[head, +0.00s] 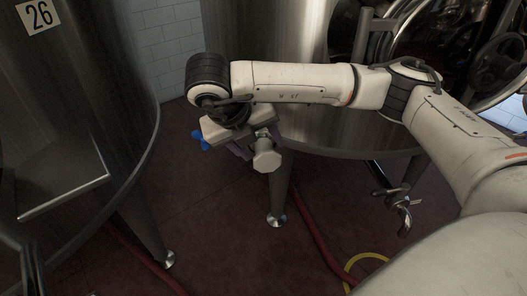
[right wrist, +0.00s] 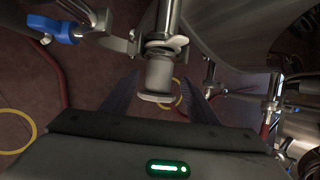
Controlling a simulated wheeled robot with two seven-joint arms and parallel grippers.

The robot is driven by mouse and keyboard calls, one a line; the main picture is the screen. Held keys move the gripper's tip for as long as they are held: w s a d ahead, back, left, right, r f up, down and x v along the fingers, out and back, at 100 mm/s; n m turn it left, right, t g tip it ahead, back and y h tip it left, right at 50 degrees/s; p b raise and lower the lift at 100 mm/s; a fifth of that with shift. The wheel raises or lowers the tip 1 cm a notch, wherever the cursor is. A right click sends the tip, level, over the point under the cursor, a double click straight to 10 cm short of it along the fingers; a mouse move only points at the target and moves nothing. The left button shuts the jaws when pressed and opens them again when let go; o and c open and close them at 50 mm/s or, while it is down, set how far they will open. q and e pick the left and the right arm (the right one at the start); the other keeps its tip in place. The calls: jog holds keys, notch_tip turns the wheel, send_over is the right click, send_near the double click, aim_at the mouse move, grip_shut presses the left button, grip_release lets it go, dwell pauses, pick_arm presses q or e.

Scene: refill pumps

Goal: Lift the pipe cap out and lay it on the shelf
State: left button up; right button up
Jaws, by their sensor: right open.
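The pipe cap (right wrist: 159,80) is a short grey metal cylinder with a flared rim, at the end of a metal pipe fitting (right wrist: 163,22) in the right wrist view. In the head view, the pale rounded end (head: 267,158) beside my right gripper looks like the same cap. My right gripper (right wrist: 160,92) is open, with one dark finger on each side of the cap. Gaps show between fingers and cap, so it is not gripped. In the head view the gripper (head: 243,148) is partly hidden by my wrist. My left gripper is not in view.
A blue valve handle (right wrist: 62,26) sits close to the cap; it also shows in the head view (head: 199,139). A steel tank (head: 60,120) stands at left, another (head: 265,30) behind my arm. Red hoses (head: 315,235) lie on the floor. No shelf is clearly visible.

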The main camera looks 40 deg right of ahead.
aim_at(261, 149)
jog(key=shift+x, duration=1)
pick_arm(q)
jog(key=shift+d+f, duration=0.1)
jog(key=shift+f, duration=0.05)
pick_arm(e)
jog(key=shift+c, duration=0.2)
jog(key=shift+a, duration=0.1)
jog(key=c, duration=1.3)
jog(key=shift+o, duration=0.2)
jog(key=shift+r, duration=0.2)
